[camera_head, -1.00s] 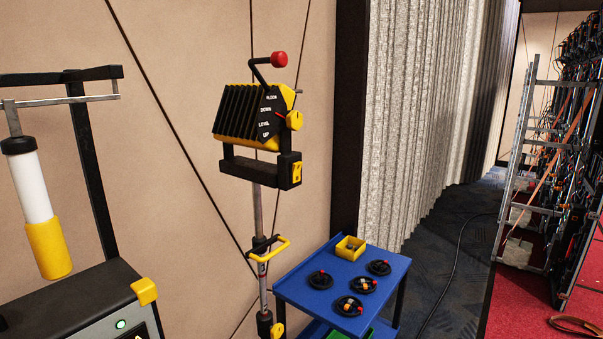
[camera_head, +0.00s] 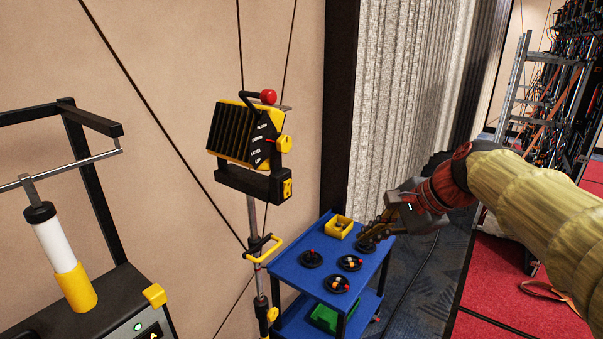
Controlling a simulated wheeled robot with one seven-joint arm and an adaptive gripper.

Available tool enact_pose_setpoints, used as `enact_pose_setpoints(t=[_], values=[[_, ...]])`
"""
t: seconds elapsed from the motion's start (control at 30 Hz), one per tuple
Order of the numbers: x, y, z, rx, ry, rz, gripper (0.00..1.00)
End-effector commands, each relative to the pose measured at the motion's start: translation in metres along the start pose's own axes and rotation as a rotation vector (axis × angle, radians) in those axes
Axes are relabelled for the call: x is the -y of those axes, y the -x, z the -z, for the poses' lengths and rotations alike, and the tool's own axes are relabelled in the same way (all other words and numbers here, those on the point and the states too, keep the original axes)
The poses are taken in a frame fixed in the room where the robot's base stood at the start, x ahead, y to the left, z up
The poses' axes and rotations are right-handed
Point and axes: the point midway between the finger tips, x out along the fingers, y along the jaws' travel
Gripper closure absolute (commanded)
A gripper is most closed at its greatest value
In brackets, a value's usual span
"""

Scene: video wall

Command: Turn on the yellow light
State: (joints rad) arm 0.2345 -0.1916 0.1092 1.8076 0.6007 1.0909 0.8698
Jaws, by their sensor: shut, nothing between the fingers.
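The yellow light (camera_head: 241,134) is a black-finned lamp with yellow edges on a pole, left of centre. Its side panel has position words, among them DOWN, LEVEL and UP, and a yellow knob (camera_head: 284,144). A red ball-tipped lever (camera_head: 268,97) stands on top. A small yellow switch (camera_head: 287,189) sits on the end of the black bracket below. No glow shows on the lamp; its front is turned partly away. My gripper (camera_head: 366,238) is shut and empty, over the blue cart's far right corner, right of and lower in the picture than the lamp.
A white and yellow cylinder (camera_head: 62,255) hangs from a rail above a black case at left. A metal rack stands far right.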

Motion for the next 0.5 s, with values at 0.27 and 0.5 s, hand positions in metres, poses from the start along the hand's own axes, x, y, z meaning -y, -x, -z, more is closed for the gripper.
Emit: enact_pose_setpoints(t=[0.27,0.5], values=[[0.083,0.036,-0.037,0.190,-0.522,0.094,1.00],[0.100,0.053,-0.063,0.299,-0.851,0.066,1.00]])
